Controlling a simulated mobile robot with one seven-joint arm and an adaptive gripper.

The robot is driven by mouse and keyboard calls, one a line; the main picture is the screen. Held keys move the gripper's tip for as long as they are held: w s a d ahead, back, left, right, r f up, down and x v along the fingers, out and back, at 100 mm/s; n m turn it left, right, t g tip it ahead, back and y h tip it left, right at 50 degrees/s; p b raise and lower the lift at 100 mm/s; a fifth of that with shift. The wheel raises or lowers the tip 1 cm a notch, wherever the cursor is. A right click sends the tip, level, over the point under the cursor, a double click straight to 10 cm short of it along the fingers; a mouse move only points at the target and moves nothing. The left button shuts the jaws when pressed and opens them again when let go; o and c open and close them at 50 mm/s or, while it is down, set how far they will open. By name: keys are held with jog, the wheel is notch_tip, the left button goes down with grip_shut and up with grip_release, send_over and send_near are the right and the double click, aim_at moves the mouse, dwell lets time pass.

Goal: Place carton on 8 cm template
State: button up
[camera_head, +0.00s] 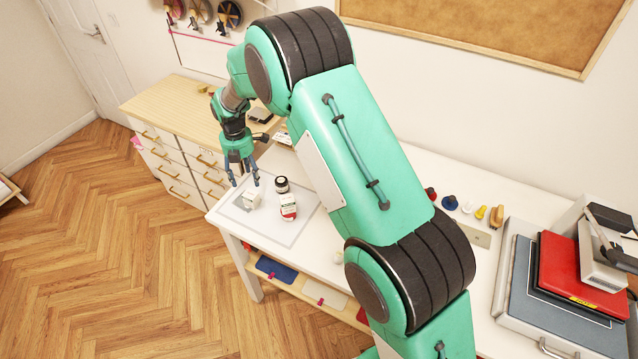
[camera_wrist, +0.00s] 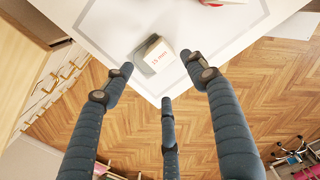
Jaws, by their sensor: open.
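A small white carton (camera_head: 252,198) stands on a grey-bordered white mat (camera_head: 296,232) at the table's left end. My gripper (camera_head: 243,180) is open and empty, close above the carton. In the wrist view, the fingertips of my gripper (camera_wrist: 160,68) are spread, with the carton just beyond and between the two upper ones. I cannot pick out an 8 cm template by any label; flat blue (camera_head: 276,268), white (camera_head: 324,293) and red pieces lie on the shelf under the table.
A dark-lidded jar (camera_head: 282,184) and a red-and-white container (camera_head: 288,208) stand close to the carton's right. A wooden drawer cabinet (camera_head: 172,105) is behind. Small coloured items and a red case (camera_head: 575,275) are at the right. The mat's front is clear.

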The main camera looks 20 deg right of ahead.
jog(key=s+d+r+m+t, duration=0.1)
jog(key=s+d+r+m, duration=0.4)
jog(key=r, duration=0.4)
jog(key=s+d+r+m+t, duration=0.1)
jog(key=s+d+r+m, duration=0.25)
jog(key=s+r, duration=0.5)
jog(key=s+d+r+m+t, duration=0.1)
jog(key=s+d+r+m, duration=0.35)
jog(key=r, duration=0.65)
jog(key=s+d+r+m+t, duration=0.1)
jog(key=s+d+m, duration=0.2)
jog(key=s, duration=0.6)
jog(key=s+d+r+m, duration=0.2)
jog(key=s+m, duration=0.4)
jog(key=s, duration=0.4)
jog(key=s+d+r+m+t, duration=0.1)
jog(key=s+d+m, duration=0.3)
jog(key=s, duration=0.5)
jog(key=shift+s+r+m+t, duration=0.3)
jog(key=shift+s+r+m, duration=0.1)
jog(key=shift+r+m, duration=0.15)
jog(key=shift+d, duration=0.1)
notch_tip(320, 180, down, 7)
jog(key=b, duration=0.7)
